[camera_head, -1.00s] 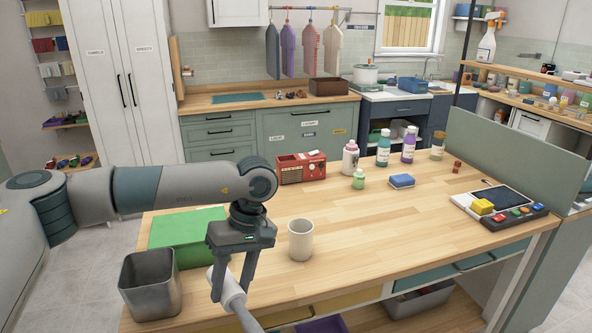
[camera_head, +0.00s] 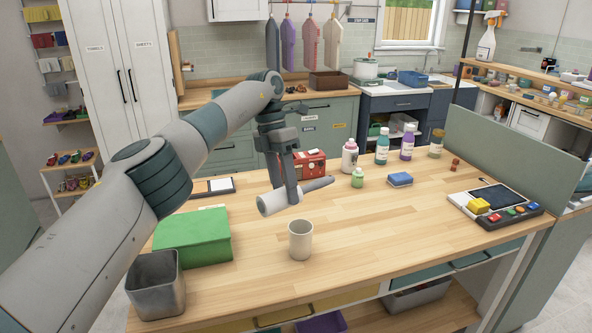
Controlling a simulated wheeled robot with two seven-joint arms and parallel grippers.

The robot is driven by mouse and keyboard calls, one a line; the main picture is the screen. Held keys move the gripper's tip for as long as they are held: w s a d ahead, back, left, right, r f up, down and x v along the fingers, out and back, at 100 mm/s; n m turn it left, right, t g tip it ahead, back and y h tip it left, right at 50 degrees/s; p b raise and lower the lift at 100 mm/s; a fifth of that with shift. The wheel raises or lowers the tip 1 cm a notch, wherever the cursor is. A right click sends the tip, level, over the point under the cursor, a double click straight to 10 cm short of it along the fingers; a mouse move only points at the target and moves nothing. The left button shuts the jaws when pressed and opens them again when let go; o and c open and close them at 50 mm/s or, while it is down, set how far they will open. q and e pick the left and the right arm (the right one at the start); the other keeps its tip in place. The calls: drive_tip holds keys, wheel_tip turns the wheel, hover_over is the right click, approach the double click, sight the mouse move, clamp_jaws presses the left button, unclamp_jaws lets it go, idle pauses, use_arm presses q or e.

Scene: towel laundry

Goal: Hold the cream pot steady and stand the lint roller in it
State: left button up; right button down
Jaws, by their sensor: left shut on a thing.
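The cream pot (camera_head: 300,241) stands upright and empty-looking near the front middle of the wooden table. The lint roller (camera_head: 272,204) is in my left gripper (camera_head: 293,192), which is shut on it. The roller lies nearly level in the air, its white roll to the left and its grey handle to the right. It shows above and behind the pot in the picture, apart from it. The gripper's fingers hide part of the roller's middle. My right gripper is not in view, and nothing holds the pot.
A green box (camera_head: 193,238) and a metal bin (camera_head: 156,286) stand left of the pot. A red radio (camera_head: 311,162), several bottles and a blue sponge (camera_head: 400,180) stand farther back. A device with buttons (camera_head: 495,203) is at the right. The table right of the pot is clear.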

use_arm(q)
drive_tip(key=n, duration=0.1)
drive_tip(key=w+d+r+n, duration=0.1)
drive_tip(key=w+n+p, duration=0.1)
drive_tip(key=n, duration=0.1)
drive_tip(key=shift+d+r+t+h, duration=0.25)
drive_tip(key=shift+r+t+h, duration=0.15)
drive_tip(key=shift+w+d+r+n+t, duration=0.15)
drive_tip(key=shift+w+d+n+t, duration=0.15)
drive_tip(key=shift+n, duration=0.5)
drive_tip(key=shift+w+d+r+n+t, duration=0.15)
drive_tip(key=shift+d+n+t, duration=0.1)
drive_tip(key=shift+n, duration=0.55)
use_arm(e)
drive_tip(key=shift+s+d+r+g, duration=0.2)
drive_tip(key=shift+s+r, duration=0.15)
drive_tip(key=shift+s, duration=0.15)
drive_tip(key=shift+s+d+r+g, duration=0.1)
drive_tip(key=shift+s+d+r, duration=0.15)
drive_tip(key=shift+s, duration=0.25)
